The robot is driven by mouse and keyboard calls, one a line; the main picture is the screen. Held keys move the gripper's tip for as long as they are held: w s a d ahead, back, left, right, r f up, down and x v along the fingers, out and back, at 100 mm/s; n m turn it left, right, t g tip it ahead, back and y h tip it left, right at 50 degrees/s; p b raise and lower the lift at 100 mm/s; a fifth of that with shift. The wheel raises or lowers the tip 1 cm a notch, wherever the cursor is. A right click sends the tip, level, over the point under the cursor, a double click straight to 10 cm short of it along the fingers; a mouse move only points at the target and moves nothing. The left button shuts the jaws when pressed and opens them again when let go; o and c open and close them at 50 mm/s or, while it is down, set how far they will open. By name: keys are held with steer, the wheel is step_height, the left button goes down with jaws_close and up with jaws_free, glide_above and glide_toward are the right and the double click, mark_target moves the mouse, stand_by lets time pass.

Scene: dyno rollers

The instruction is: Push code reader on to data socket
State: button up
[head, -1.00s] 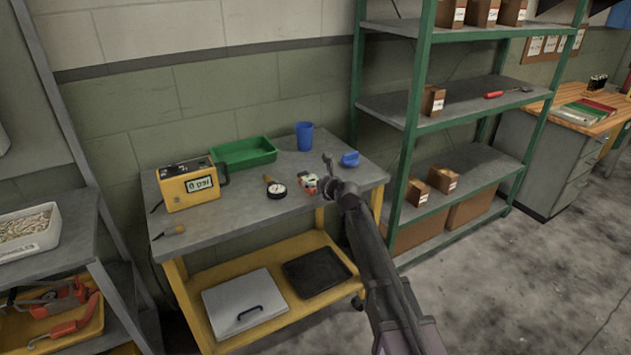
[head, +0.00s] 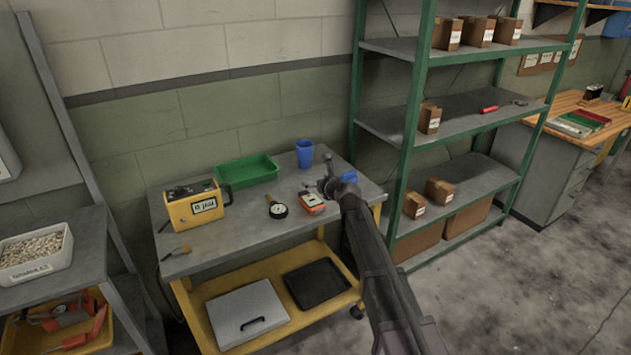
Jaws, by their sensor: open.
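A small orange handheld device with a light face, apparently the code reader (head: 311,202), lies on the grey top of the yellow cart (head: 235,240). My gripper (head: 328,165) shows small and dark just right of and beyond it in the picture, over the right part of the top. It is open and holds nothing that I can see. A blue object (head: 348,177) is partly behind my gripper. I cannot pick out a data socket; it may be hidden or too small.
A round gauge (head: 277,208), a yellow pressure unit (head: 195,205), a green tray (head: 246,170), a blue cup (head: 304,153) and a screwdriver (head: 177,252) share the top. Green shelving (head: 412,130) stands close on the right. The top's front middle is clear.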

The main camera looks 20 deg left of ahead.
step_height(320, 180, up, 8)
steer(key=p, duration=0.7)
steer(key=shift+f, duration=0.1)
stand_by(1.0)
steer(key=s+d+f+n+g+h, duration=0.25)
steer(key=s+d+n, duration=0.2)
steer(key=d, duration=0.45)
steer(key=s+d+f+n+g+h, duration=0.1)
steer(key=s+d+f+n, duration=0.25)
steer(key=d+n, duration=0.4)
steer(key=s+d+f+n+g+h, duration=0.1)
steer(key=s+d+f+n+h, duration=0.15)
steer(key=d, duration=0.75)
steer(key=s+d+f+n+g+h, duration=0.2)
steer(key=s+d+n, duration=0.3)
steer(key=s+d, duration=0.4)
steer(key=s+d+f+n+g+h, duration=0.2)
steer(key=s+d+n, duration=0.4)
steer(key=s+d, duration=0.3)
steer(key=d+g+h, duration=0.1)
steer(key=d, duration=0.3)
steer(key=shift+f, duration=0.3)
steer(key=shift+w+n, duration=0.1)
steer(key=shift+n, duration=0.15)
